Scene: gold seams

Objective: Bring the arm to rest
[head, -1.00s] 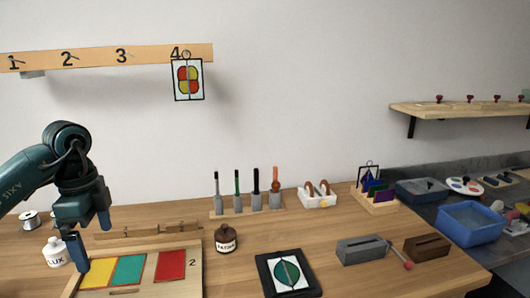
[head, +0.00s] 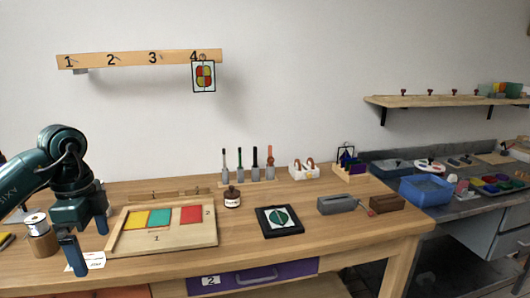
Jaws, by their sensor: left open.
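My left gripper (head: 88,247) is at the left of the head view, over the left part of the wooden workbench. Its fingers point down and are apart, with nothing seen between them. A white card or label (head: 97,260) lies on the bench beside the fingers. The wooden tray (head: 196,238) with yellow, teal and red glass panes lies to the right of the gripper, apart from it. My right gripper does not show.
A spool on a wooden stand (head: 40,238) is left of the gripper. A dark bottle (head: 232,198), a black frame with a round design (head: 280,221) and a grey block (head: 337,205) stand farther right. A purple drawer (head: 252,276) is below the bench edge. Bench front-centre is clear.

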